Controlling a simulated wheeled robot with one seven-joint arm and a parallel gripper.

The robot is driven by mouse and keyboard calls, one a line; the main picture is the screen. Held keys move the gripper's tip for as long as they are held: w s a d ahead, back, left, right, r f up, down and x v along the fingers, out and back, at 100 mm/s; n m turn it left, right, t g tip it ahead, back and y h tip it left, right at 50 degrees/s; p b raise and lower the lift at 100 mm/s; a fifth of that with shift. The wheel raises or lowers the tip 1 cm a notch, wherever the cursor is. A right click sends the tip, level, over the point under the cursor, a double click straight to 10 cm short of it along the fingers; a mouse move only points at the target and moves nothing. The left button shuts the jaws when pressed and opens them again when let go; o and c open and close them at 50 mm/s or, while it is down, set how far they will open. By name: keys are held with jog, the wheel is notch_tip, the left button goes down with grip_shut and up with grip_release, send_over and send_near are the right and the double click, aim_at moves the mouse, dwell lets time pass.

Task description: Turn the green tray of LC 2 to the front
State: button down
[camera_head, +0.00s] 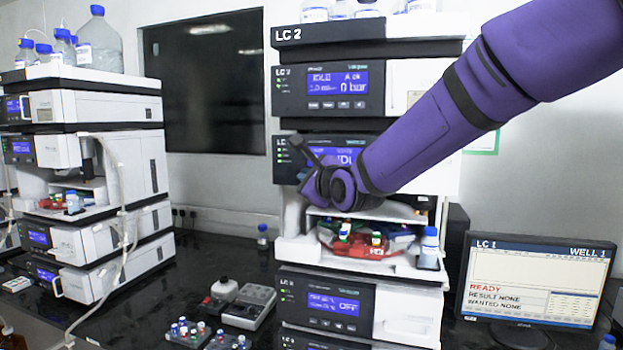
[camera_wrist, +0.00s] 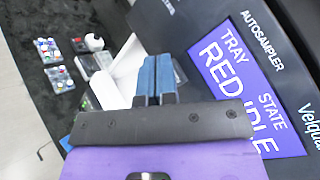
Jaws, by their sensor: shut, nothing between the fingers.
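The LC 2 stack (camera_head: 376,75) stands in the middle of the head view. Its open bay (camera_head: 290,249) holds a round carousel. My gripper (camera_head: 296,143) is up at the autosampler panel above the bay, partly hidden by my wrist. In the wrist view its blue fingers (camera_wrist: 158,72) are together with nothing between them. The autosampler display (camera_wrist: 245,85) there reads TRAY RED, STATE IDLE. I cannot tell whether the fingers touch the panel.
Another instrument stack (camera_head: 85,110) stands at the left with tubing in front. A monitor (camera_head: 533,280) at the right reads READY, RESULT NONE, WANTED NONE. A blue-capped bottle (camera_head: 429,250) stands at the bay's right side. Small vial racks (camera_head: 187,332) and a grey device (camera_head: 249,307) sit on the dark bench.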

jog(key=shift+w+d, duration=0.15)
jog(key=shift+w, duration=0.25)
dwell(0.4)
jog(key=shift+s, duration=0.15)
jog(key=shift+s+a, duration=0.3)
jog(key=shift+s, duration=0.35)
dwell(0.3)
jog(key=shift+s+a, duration=0.3)
jog(key=shift+s, duration=0.5)
jog(key=shift+s+a, duration=0.25)
jog(key=shift+s, duration=0.5)
jog(key=shift+s+a, duration=0.3)
jog(key=shift+s, duration=0.5)
dwell(3.4)
